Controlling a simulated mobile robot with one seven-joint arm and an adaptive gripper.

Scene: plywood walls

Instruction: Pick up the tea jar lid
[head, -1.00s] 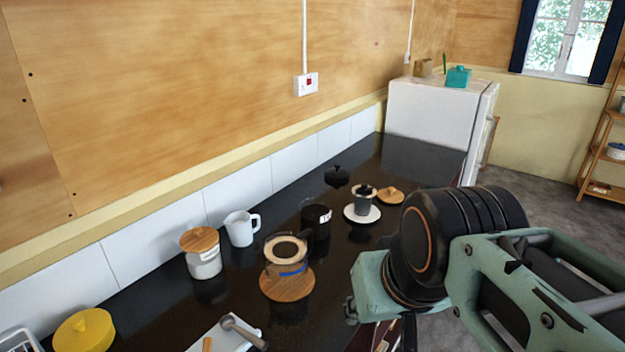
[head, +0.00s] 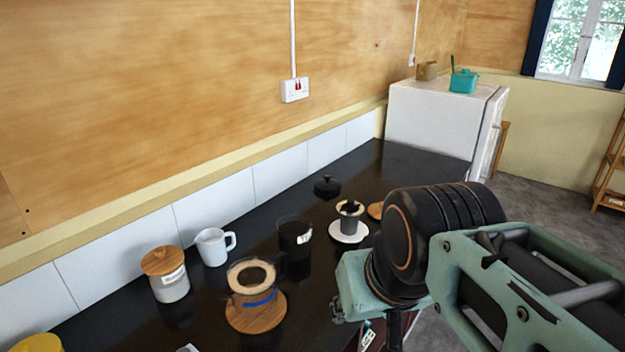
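No lid is clearly marked as the tea jar lid. A black lid with a knob (head: 327,185) lies on the dark counter towards the back. A wooden lid-like disc (head: 376,210) lies right of it, partly hidden by my arm. A white jar with a label (head: 171,286) stands at left with a wooden lid (head: 161,260) on it. A dark jar with a white label (head: 294,240) stands without a lid in the middle. My arm crosses the right side above the counter's front edge; my gripper's fingers do not show.
A glass dripper on a wooden coaster (head: 256,312), a white pitcher (head: 215,247) and a dark cup on a white saucer (head: 348,232) stand on the counter (head: 110,322). A white fridge (head: 440,125) stands at the far end. Grey floor is open at right.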

